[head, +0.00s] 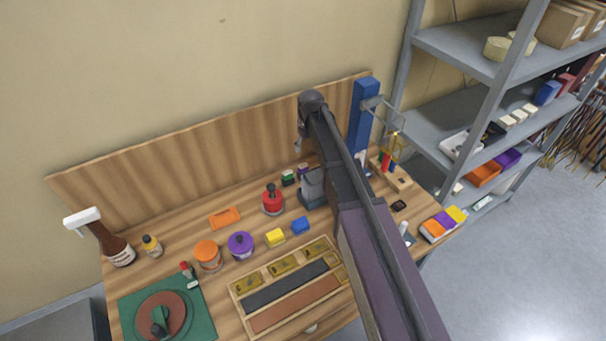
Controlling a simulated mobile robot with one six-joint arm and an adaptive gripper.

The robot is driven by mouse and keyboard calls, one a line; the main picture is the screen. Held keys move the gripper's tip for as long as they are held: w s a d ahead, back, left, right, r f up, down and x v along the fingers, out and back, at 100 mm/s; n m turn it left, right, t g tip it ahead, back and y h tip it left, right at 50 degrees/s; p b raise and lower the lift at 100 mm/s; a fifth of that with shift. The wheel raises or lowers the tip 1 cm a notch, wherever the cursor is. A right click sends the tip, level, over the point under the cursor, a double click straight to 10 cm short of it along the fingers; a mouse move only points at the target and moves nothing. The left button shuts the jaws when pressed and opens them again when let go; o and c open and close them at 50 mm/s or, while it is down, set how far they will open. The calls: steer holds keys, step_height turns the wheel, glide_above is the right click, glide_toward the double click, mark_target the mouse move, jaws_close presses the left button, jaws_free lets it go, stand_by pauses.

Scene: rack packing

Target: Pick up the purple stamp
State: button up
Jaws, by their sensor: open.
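A small object with a purple part (303,170), which looks like the purple stamp, stands at the back of the wooden bench (190,236), left of my arm. It is small in the picture and its shape is hard to make out. A similar green and white one (288,178) stands just left of it. My arm crosses the middle of the head view and bends near the wooden back panel. I cannot make out my gripper's fingers, and nothing shows held.
A red-topped item (272,201) and a grey device (313,188) stand close to the small purple object. A purple jar (240,245), orange jar (207,255) and wooden tray (235,296) lie nearer the front. A blue column (361,118) rises at the back right, beside grey shelving (440,40).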

mark_target(303, 165)
steer(key=shift+w+a+f+b, duration=0.1)
steer(key=shift+w+f+b, duration=0.05)
steer(key=shift+f+b, duration=0.95)
steer(key=shift+w+a+f+b, duration=0.1)
steer(key=shift+f+b, duration=0.95)
steer(key=shift+f, duration=0.2)
steer(key=shift+w+a+f+b, duration=0.1)
steer(key=shift+w+f+b, duration=0.05)
steer(key=shift+f+b, duration=0.95)
steer(key=shift+f, duration=0.2)
steer(key=f+b, duration=0.1)
steer(key=w+f+b, duration=0.1)
steer(key=f+b, duration=0.1)
steer(key=shift+a+f, duration=0.1)
steer(key=shift+a, duration=0.1)
steer(key=shift+a+f+b, duration=0.1)
steer(key=shift+f+b, duration=0.8)
steer(key=shift+b, duration=0.2)
steer(key=c, duration=0.9)
